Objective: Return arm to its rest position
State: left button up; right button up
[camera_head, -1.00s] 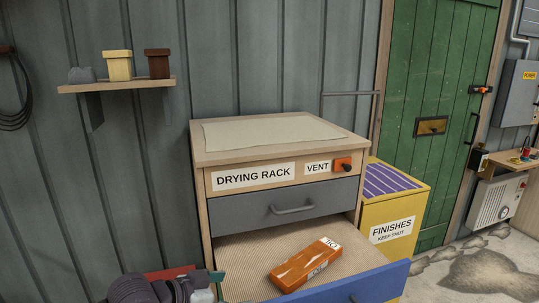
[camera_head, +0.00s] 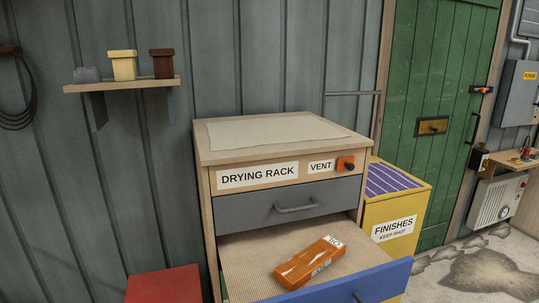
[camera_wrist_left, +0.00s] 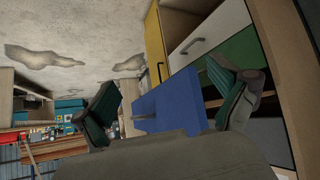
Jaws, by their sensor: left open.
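My left gripper (camera_wrist_left: 163,92) shows only in the left wrist view, its two dark green-padded fingers spread wide. Nothing is held between them; a blue drawer front (camera_wrist_left: 172,108) shows behind the gap. No part of my arms shows in the head view, and my right gripper is in neither current view.
The drying rack (camera_head: 206,215) has its blue-fronted drawer (camera_head: 380,283) pulled out. An orange-brown labelled block (camera_head: 305,265) lies inside it. A grey drawer (camera_head: 240,208) above is shut. A red-topped object (camera_head: 163,287) stands at lower left. A yellow finishes cabinet (camera_head: 420,205) stands right of the rack.

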pick_arm(q)
jog(key=s+a+f+n+g+y, duration=0.2)
jog(key=s+a+f+n+y, duration=0.15)
jog(key=s+a, duration=0.35)
jog(key=s+a+f+n+g+y, duration=0.2)
jog(key=s+a+f, duration=0.2)
jog(key=s, duration=0.5)
notch_tip(320, 180, down, 27)
jog(key=s+g, duration=0.1)
jog(key=s, duration=0.2)
jog(key=s+a+f+g, duration=0.1)
jog(key=s+a+f, duration=0.2)
jog(key=s+f, duration=1.2)
jog(key=shift+s+a+m+p, duration=0.15)
jog(key=shift+s+m+p, duration=0.15)
jog(key=shift+s+m, duration=0.15)
jog(key=shift+r, duration=0.1)
